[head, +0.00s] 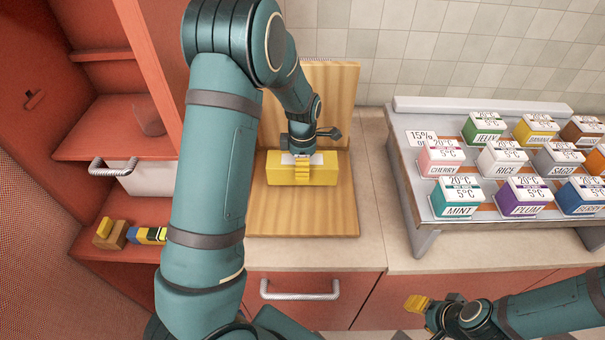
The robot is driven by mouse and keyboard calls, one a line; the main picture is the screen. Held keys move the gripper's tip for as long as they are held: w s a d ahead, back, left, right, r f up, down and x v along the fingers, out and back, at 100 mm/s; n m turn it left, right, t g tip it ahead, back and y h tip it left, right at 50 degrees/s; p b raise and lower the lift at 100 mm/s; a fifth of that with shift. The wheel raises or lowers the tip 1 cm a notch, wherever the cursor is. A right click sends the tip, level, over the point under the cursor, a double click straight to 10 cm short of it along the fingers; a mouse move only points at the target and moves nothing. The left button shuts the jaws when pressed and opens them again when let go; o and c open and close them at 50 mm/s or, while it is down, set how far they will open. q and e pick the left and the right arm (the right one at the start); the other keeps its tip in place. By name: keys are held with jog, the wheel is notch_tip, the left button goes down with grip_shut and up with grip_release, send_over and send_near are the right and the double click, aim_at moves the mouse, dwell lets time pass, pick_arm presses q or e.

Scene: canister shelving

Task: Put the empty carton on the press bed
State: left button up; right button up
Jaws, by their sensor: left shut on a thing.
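A yellow carton (277,169) is in the middle of the head view, over the rear part of a wooden board that looks like the press bed (305,222). My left gripper (302,174) reaches down from above and is shut on the carton, its yellow fingers against the front and top. I cannot tell whether the carton's underside touches the wood. A wooden upright panel (337,95) stands behind it. My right gripper (430,306) is at the lower right, away from the carton, with a yellow fingertip showing; its opening is unclear.
A sloped grey rack (432,244) at the right holds several labelled cartons, including MINT (456,200) and PLUM (524,198). Red shelving (112,130) at the left holds a white drawer-like bin (140,180) and small yellow-and-brown items. The bed's front is clear.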

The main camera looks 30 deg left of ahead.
pick_arm(q)
notch_tip(320, 180, down, 4)
jog(key=shift+r, duration=0.15)
jog(key=o, duration=0.9)
jog(key=shift+r, duration=0.2)
notch_tip(320, 180, up, 12)
jog(key=shift+f, duration=0.1)
